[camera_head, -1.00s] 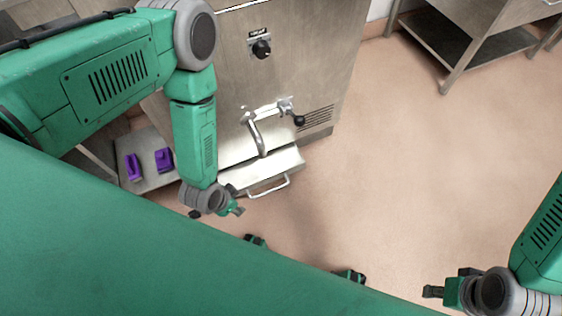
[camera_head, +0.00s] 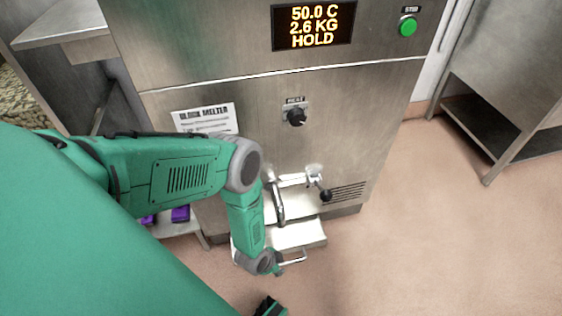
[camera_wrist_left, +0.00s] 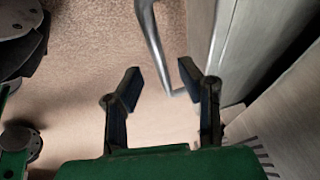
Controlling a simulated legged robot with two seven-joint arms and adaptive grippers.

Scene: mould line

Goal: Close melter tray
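The melter tray (camera_head: 300,236) is a shallow metal drawer sticking out from the lower front of the block melter (camera_head: 350,130). Its bar handle (camera_head: 296,257) is on the tray's front edge, partly hidden by my left arm. My left gripper (camera_head: 278,270) is low at the left end of this handle. In the left wrist view my left gripper (camera_wrist_left: 160,75) is open with nothing between its fingers. The bent handle bar (camera_wrist_left: 155,45) shows just beyond the fingertips; I cannot tell whether they touch.
A spout (camera_head: 278,200) and black-knobbed valve lever (camera_head: 325,195) hang above the tray. The melter display (camera_head: 312,25) reads 50.0 C, 2.6 KG, HOLD. Purple items (camera_head: 180,214) sit on a low shelf at left. The floor (camera_head: 430,240) at right is clear.

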